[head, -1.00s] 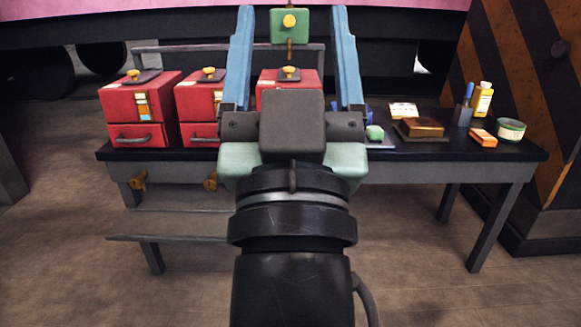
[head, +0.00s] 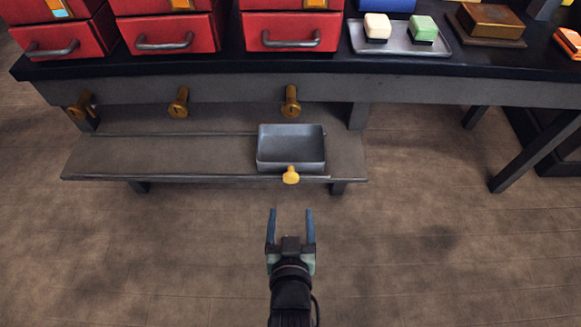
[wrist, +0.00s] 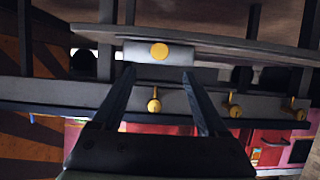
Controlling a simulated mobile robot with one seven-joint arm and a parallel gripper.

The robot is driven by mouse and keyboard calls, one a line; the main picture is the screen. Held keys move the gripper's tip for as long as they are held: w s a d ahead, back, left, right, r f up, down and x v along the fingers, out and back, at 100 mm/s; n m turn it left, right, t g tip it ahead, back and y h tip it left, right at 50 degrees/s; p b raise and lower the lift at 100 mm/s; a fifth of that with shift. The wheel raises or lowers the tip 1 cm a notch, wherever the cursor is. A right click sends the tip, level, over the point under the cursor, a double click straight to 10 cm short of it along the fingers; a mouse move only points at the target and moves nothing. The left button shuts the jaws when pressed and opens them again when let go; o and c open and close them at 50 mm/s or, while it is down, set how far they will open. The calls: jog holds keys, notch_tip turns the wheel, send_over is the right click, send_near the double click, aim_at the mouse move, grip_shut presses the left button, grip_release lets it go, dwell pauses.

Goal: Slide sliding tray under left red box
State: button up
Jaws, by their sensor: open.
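The sliding tray (head: 270,150) is a shallow grey open tray with a yellow knob (head: 291,175) on its front. It sits empty at the right end of the low shelf, below the rightmost red box (head: 290,32). The left red box (head: 66,38) stands on the table at far left, its top cut off. My gripper (head: 290,212) is open and empty in front of the tray, apart from the knob. In the wrist view, which appears upside down, the tray's front (wrist: 185,52) and knob (wrist: 159,50) show beyond the open fingers (wrist: 157,75).
The shelf (head: 150,160) is bare left of the tray. Three brass pegs (head: 180,102) stick out from the table's front above it. A middle red box (head: 170,35) stands between the others. A metal tray (head: 400,48) with two small blocks lies at right. The floor ahead is clear.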

aim_at(291, 180)
jog(key=b+x, duration=0.6)
jog(key=x, duration=0.5)
jog(key=shift+w+f, duration=0.15)
jog(key=shift+w, duration=0.5)
jog(key=shift+c, duration=0.3)
grip_shut()
dwell(0.3)
